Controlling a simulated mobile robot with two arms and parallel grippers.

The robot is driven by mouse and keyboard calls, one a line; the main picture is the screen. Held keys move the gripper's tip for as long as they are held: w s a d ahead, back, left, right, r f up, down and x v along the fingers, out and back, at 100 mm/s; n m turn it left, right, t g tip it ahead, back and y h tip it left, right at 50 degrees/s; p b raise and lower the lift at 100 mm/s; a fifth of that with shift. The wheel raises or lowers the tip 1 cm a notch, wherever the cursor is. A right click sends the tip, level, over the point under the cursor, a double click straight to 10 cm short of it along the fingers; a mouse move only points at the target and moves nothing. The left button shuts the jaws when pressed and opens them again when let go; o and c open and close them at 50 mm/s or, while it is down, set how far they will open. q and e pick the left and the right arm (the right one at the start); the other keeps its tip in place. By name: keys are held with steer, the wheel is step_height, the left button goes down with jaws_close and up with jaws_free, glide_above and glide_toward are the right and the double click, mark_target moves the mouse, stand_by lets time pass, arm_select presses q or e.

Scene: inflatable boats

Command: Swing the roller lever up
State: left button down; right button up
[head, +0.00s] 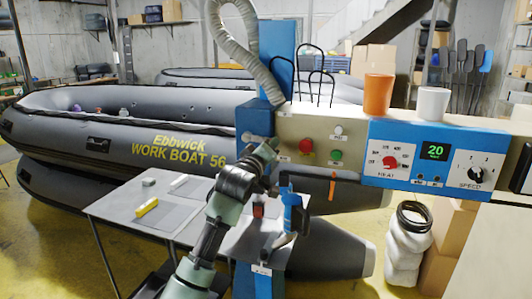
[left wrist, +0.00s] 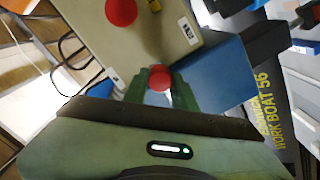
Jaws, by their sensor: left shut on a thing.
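My left gripper (head: 270,150) reaches up to the left end of the machine's cream control panel (head: 353,145), beside the blue housing (head: 255,118). In the left wrist view its green fingers are shut on a round red knob (left wrist: 160,77), which I take to be the roller lever's knob. The lever's shaft is hidden, so I cannot tell its angle. In the head view the gripper and arm hide the knob. My right gripper is not in view.
The panel carries a red button (head: 306,146), a green button (head: 336,155) and a blue control box (head: 430,158) with dials. An orange cup (head: 378,95) and a white cup (head: 432,104) stand on top. A grey table (head: 120,205) and an inflatable boat (head: 60,125) lie left.

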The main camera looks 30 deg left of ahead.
arm_select(q)
steer(key=shift+s+a+r+n+p, duration=0.1)
steer(key=shift+a+r+n+p, duration=0.15)
steer(key=shift+r+n+p, duration=0.95)
steer(key=shift+s+a+r+n+p, duration=0.1)
steer(key=shift+a+r+n+p, duration=0.2)
steer(key=shift+r+n+p, duration=0.85)
steer(key=shift+a+r+n+p, duration=0.25)
steer(key=shift+r+n+p, duration=0.4)
steer(key=shift+n, duration=1)
steer(key=c, duration=1.1)
jaws_free()
steer(key=shift+a+f, duration=0.1)
steer(key=shift+c, duration=0.2)
